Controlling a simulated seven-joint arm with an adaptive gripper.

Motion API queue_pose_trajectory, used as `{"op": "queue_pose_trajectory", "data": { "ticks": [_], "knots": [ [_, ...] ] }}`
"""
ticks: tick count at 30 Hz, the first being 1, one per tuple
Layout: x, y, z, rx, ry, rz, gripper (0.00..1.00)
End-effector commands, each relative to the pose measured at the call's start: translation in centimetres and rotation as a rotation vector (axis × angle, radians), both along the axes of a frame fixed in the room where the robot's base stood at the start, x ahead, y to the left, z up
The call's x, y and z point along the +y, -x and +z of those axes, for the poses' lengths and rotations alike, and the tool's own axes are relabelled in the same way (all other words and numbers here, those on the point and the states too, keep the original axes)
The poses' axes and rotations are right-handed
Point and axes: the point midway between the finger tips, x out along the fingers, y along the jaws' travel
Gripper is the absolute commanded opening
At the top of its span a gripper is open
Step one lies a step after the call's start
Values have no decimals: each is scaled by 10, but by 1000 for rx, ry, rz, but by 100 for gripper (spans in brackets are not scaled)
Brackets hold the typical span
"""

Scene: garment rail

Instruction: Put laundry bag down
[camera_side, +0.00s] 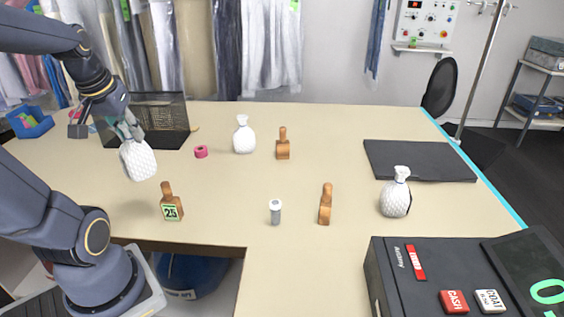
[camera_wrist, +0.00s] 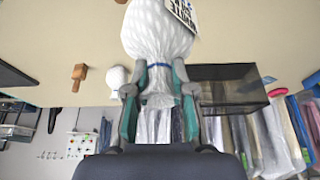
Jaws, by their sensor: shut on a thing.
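My gripper (camera_side: 127,130) is shut on the neck of a white quilted laundry bag (camera_side: 138,161) at the left of the table. The bag hangs below the fingers, slightly tilted, and looks clear of the tabletop. In the wrist view the bag (camera_wrist: 157,32) fills the top middle, with a blue tie at its neck and a printed tag (camera_wrist: 183,12). My fingers (camera_wrist: 159,85) close from both sides below the tie. A wooden stand numbered 25 (camera_side: 171,207) is in front of the held bag. Another white bag (camera_side: 244,136) stands mid-table, and one (camera_side: 396,195) stands at the right.
A black mesh basket (camera_side: 166,120) is behind the held bag. A pink roll (camera_side: 201,152), wooden stands (camera_side: 283,146) (camera_side: 325,206) and a grey-white cylinder (camera_side: 275,212) stand on the table (camera_side: 235,188). A dark mat (camera_side: 418,160) lies at the right, with the till (camera_side: 440,280) in front.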

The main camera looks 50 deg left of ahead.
Motion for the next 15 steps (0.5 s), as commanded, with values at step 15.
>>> {"op": "queue_pose_trajectory", "data": {
  "ticks": [15],
  "knots": [
    [67, -80, -66, 4, 7, 14, 0]
  ]
}}
